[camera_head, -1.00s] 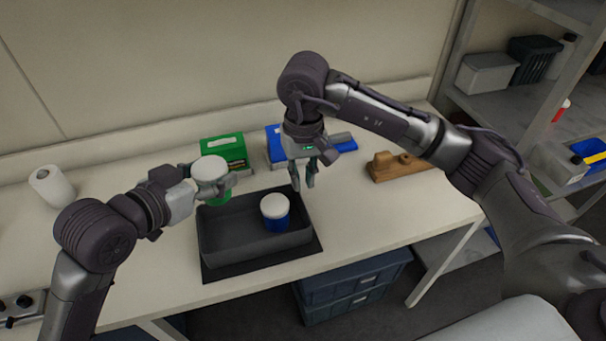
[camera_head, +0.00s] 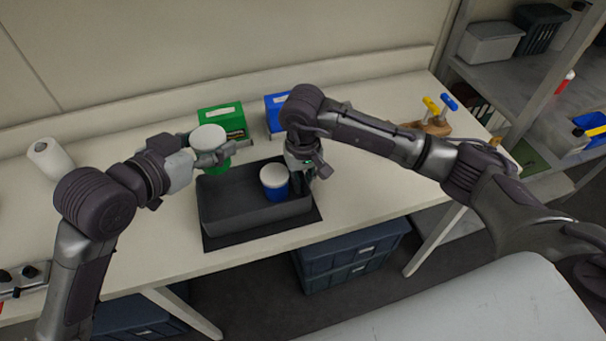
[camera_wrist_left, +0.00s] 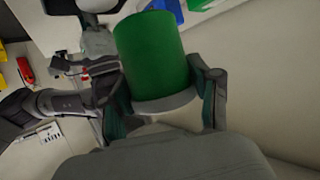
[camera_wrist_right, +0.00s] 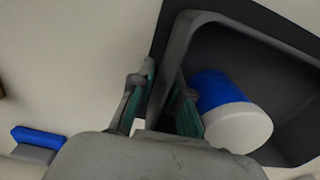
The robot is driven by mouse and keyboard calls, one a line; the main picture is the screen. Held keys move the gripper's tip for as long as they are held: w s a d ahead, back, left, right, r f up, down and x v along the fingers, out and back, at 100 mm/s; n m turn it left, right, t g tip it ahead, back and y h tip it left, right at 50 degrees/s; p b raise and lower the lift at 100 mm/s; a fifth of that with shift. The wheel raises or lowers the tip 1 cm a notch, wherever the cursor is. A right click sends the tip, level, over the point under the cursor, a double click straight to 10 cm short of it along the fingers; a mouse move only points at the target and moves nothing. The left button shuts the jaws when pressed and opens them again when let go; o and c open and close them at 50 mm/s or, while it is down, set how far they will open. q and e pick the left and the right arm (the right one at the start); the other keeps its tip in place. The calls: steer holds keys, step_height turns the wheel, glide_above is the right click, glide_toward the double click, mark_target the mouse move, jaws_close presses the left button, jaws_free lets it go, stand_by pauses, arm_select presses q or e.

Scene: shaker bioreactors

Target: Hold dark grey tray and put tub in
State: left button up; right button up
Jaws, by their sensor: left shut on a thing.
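The dark grey tray (camera_head: 250,221) lies on the bench on a dark mat. A blue tub with a white lid (camera_head: 274,184) stands inside it, toward its right end. My left gripper (camera_head: 222,158) is shut on a green tub with a white lid (camera_head: 208,138) and holds it by the tray's back left corner; the green body (camera_wrist_left: 152,62) shows between the fingers in the left wrist view. My right gripper (camera_head: 311,181) is at the tray's right end. In the right wrist view its fingers (camera_wrist_right: 158,105) are apart, one on each side of the tray wall (camera_wrist_right: 168,75).
A green box (camera_head: 221,118) and a blue box (camera_head: 278,112) stand behind the tray. A paper roll (camera_head: 50,160) is at the far left. A wooden holder with yellow and blue handled tools (camera_head: 436,122) is at the back right. The bench left of the tray has free room.

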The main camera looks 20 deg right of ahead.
mark_target(217, 172)
jaws_close()
arm_select(q)
steer(key=f+n+y, duration=0.1)
steer(key=f+n+t+y, duration=0.1)
steer(key=f, duration=0.1)
steer(key=w+f+n+t+y, duration=0.1)
steer(key=shift+d+f+n+y, duration=0.3)
steer(key=shift+d, duration=0.05)
steer(key=n+y, duration=0.1)
steer(key=n+t+y, duration=0.1)
steer(key=shift+f+y, duration=0.3)
steer(key=shift+f, duration=0.1)
steer(key=n+y, duration=0.2)
steer(key=s+n+t+y, duration=0.1)
steer(key=shift+a+r, duration=0.2)
steer(key=shift+r, duration=0.05)
steer(key=shift+a+f, duration=0.1)
steer(key=shift+f, duration=0.2)
step_height(217, 172, down, 9)
steer(key=shift+f, duration=0.15)
